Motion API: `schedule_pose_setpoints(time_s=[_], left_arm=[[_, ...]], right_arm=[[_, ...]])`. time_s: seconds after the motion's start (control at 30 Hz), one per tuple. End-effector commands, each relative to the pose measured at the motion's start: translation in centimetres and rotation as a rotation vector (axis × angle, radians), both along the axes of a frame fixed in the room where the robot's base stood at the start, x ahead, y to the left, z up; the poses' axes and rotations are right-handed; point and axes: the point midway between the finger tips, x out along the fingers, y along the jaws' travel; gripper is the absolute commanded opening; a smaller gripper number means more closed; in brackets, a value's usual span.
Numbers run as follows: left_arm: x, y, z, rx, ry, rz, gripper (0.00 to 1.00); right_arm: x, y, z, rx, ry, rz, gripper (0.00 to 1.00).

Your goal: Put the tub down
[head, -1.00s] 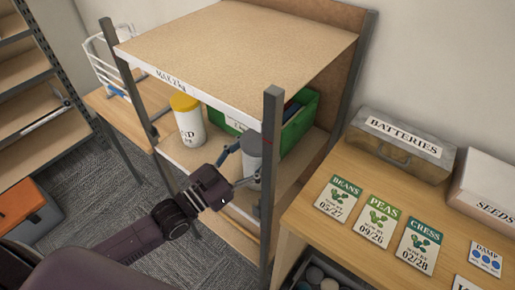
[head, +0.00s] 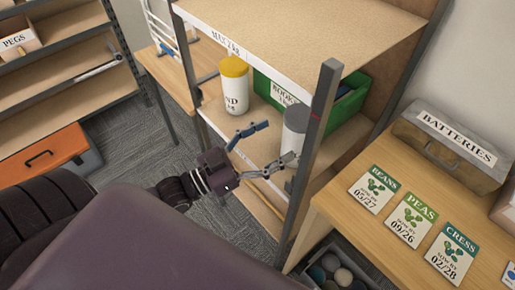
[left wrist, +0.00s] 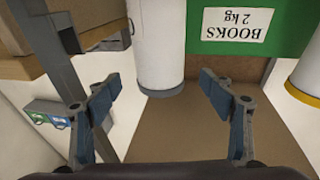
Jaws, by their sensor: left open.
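The white tub with a grey lid (head: 295,130) stands upright on the middle shelf (head: 262,112), just behind the front right post. My left gripper (head: 279,142) is open and empty in front of the tub, at the shelf's front edge. In the left wrist view, which is upside down, the tub (left wrist: 158,45) shows beyond and between the spread fingers (left wrist: 160,95), with clear space on both sides. My right gripper is not in view.
A yellow-lidded white tub (head: 235,88) stands left on the same shelf. A green BOOKS crate (head: 345,105) is behind. The grey post (head: 318,135) is close to my gripper's right. A bench (head: 340,205) with seed cards and a BATTERIES box (head: 450,150) is at right.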

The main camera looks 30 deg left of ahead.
Motion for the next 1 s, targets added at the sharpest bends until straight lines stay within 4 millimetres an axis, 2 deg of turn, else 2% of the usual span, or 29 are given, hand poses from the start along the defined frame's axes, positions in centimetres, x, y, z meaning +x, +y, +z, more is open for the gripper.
schedule_pose_setpoints(time_s=[0.2, 0.4, 1.0], left_arm=[[-2.4, 1.4, -0.6, 0.001, 0.004, 0.000, 0.74], [-3.4, 2.0, -0.6, 0.000, 0.002, 0.000, 0.74], [-3.6, 2.2, -0.6, 0.000, 0.000, 0.000, 0.74]], right_arm=[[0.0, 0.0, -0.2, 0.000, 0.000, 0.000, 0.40], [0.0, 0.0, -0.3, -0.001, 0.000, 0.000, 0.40], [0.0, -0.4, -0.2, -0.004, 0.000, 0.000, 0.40]])
